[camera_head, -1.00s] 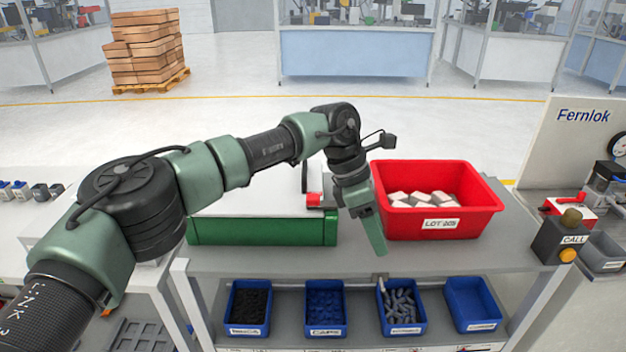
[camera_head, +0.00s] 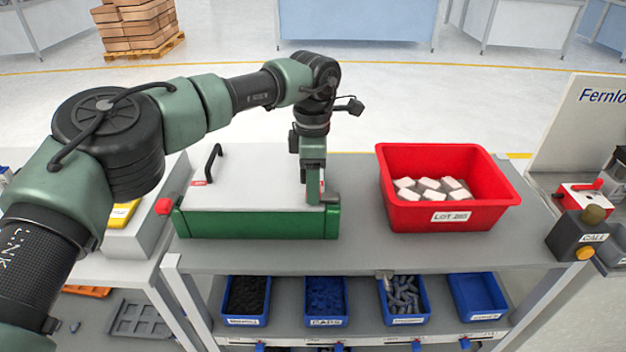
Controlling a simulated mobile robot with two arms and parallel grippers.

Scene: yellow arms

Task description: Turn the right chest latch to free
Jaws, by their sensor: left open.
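The chest is a green box (camera_head: 255,224) with a white lid (camera_head: 250,185) on the grey bench. A black handle (camera_head: 213,160) stands on the lid. My left gripper (camera_head: 320,195) is open, pointing down at the chest's right front corner, where the right latch is. Its fingers cover most of that latch, so I cannot tell the latch's position or whether the fingers touch it. My right gripper is not in view.
A red bin (camera_head: 447,212) with several pale blocks stands right of the chest, with a narrow gap between. A call button box (camera_head: 580,236) is at the bench's right end. Blue bins (camera_head: 326,322) sit on the lower shelf. The bench front is clear.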

